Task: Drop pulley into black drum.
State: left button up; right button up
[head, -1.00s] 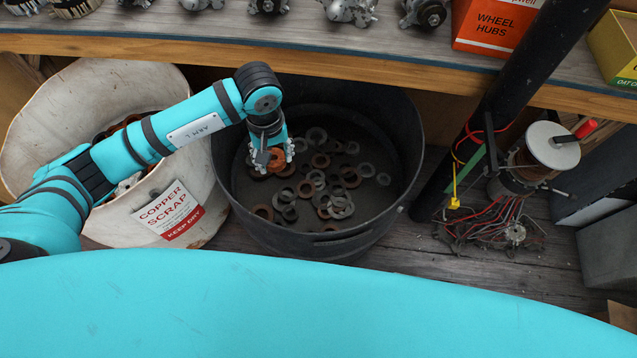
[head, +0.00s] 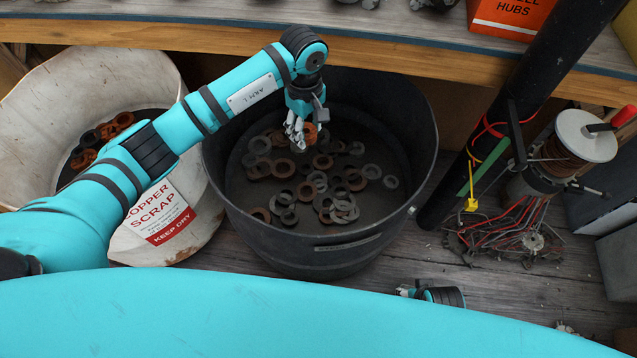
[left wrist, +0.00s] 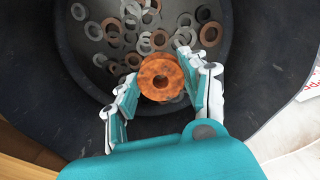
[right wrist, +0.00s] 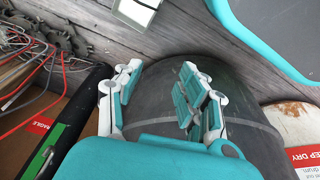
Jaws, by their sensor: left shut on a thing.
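The pulley (head: 309,133) is a rusty orange ring held in my left gripper (head: 300,132). In the left wrist view the pulley (left wrist: 150,88) sits between the two fingers of the left gripper (left wrist: 158,85), its round face and centre hole showing. The black drum (head: 275,252) stands below, open at the top, with several grey and rusty rings lying on its floor. The held pulley is over the drum's opening, towards the back. My right gripper (right wrist: 160,90) is open and empty near the drum's outer wall (right wrist: 240,125); its end shows at the bottom of the head view (head: 410,291).
A white copper scrap drum (head: 30,115) with rusty parts stands left of the black drum. A wooden shelf (head: 200,38) runs behind. A dark post (head: 490,140), a wire spool (head: 588,135) and tangled wires (head: 510,220) are on the right. Bare floor boards show at the front right.

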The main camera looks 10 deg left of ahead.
pick_arm(q)
jog(key=shift+f+b, duration=0.55)
jog(key=shift+f, duration=0.65)
pick_arm(e)
jog(key=shift+w+r, duration=0.25)
jog(key=shift+r, duration=1)
jog(key=shift+w+r, duration=0.25)
jog(key=shift+r, duration=0.95)
pick_arm(q)
jog(key=o, duration=1.4)
notch_tip(320, 180, up, 12)
